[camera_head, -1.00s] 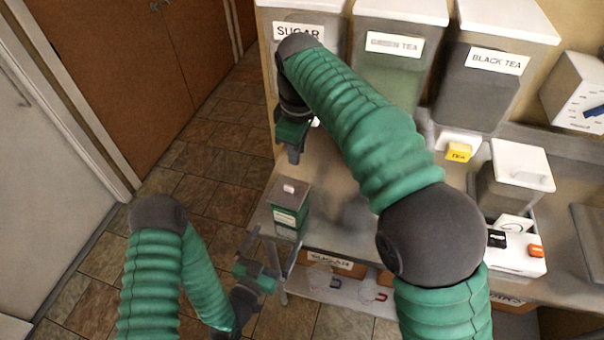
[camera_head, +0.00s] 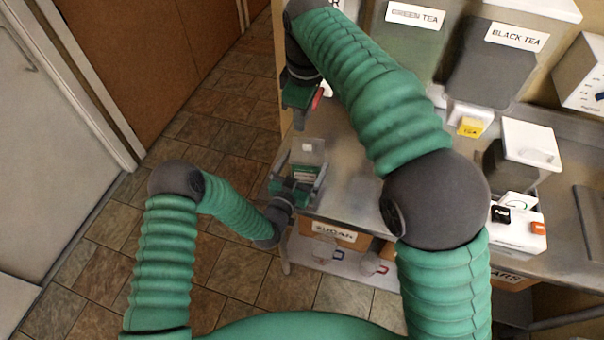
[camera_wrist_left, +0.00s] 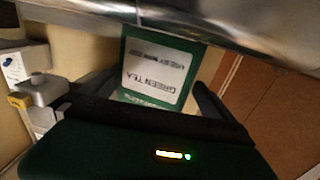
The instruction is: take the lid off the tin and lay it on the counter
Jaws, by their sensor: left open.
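The tin (camera_head: 306,172) is green with a pale label and stands near the left end of the counter. Its lid (camera_head: 308,150) is a light grey top with a small knob and is on the tin. My left gripper (camera_head: 298,174) is open at the tin's near side, a finger on each side. In the left wrist view the tin's GREEN TEA label (camera_wrist_left: 155,72) shows between the open fingers (camera_wrist_left: 150,95); contact cannot be told. My right gripper (camera_head: 300,100) hangs beyond the tin, a small red patch beside it. Its fingertips are unclear.
The counter (camera_head: 345,190) is bare just right of the tin. Large GREEN TEA (camera_head: 400,50) and BLACK TEA (camera_head: 490,65) bins stand behind. A white-lidded canister (camera_head: 530,145) and small white box (camera_head: 518,235) are at right. My right arm crosses above the counter.

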